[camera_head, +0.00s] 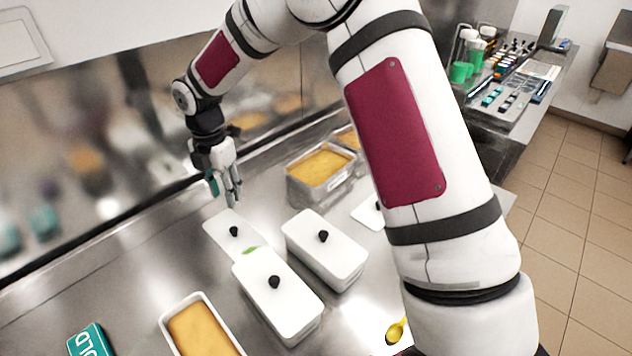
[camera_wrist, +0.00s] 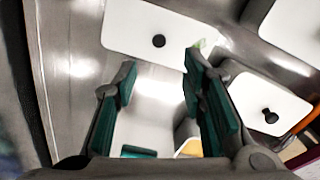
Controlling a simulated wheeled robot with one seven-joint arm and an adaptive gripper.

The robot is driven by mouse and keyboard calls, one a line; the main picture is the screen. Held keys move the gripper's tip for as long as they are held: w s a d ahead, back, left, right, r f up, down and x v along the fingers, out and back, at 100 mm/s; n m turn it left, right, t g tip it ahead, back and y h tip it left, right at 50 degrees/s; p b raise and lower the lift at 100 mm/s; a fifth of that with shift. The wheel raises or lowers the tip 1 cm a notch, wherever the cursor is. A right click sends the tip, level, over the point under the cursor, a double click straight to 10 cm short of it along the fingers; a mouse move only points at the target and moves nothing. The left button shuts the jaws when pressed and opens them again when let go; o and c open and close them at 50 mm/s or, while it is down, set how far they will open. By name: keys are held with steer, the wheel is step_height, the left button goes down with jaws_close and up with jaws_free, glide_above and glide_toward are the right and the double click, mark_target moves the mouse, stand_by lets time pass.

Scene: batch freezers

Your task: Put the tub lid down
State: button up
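A flat white tub lid (camera_head: 219,237) with a black knob lies on the steel counter, left of the two lidded tubs. The lid (camera_wrist: 130,25) also shows at the top of the wrist view, beyond the fingertips. My gripper (camera_head: 232,198) points down above the lid's far edge in the head view.
Two white lidded tubs (camera_head: 300,312) (camera_head: 345,268) stand close to the lid's right. An open tub (camera_head: 165,322) of orange-yellow contents is at the front, a clear pan (camera_head: 300,190) behind. Another lid (camera_head: 365,212) is partly hidden by my arm. A teal sign (camera_head: 88,342) lies front left.

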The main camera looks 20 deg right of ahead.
steer(key=s+d+r+m+t, duration=0.1)
steer(key=s+d+r+m, duration=0.3)
steer(key=s+r, duration=0.15)
steer(key=s+d+r+m+t+h, duration=0.1)
steer(key=s+d+r+m, duration=0.3)
steer(key=r, duration=0.3)
steer(key=s+d+r+m+t, duration=0.1)
steer(key=s+d+r+m, duration=0.2)
steer(key=s+r+m, duration=0.25)
steer(key=s+d+r+m+t, duration=0.1)
steer(key=s+d+r+m, duration=0.1)
steer(key=s+m, duration=0.4)
steer(key=s+d+r+m+t+y, duration=0.1)
steer(key=s+d+m, duration=0.1)
steer(key=s+m, duration=0.4)
steer(key=s, duration=0.5)
steer(key=shift+d+r, duration=0.15)
steer(key=shift+r, duration=0.2)
steer(key=shift+d+m, duration=0.1)
steer(key=shift+m, duration=0.15)
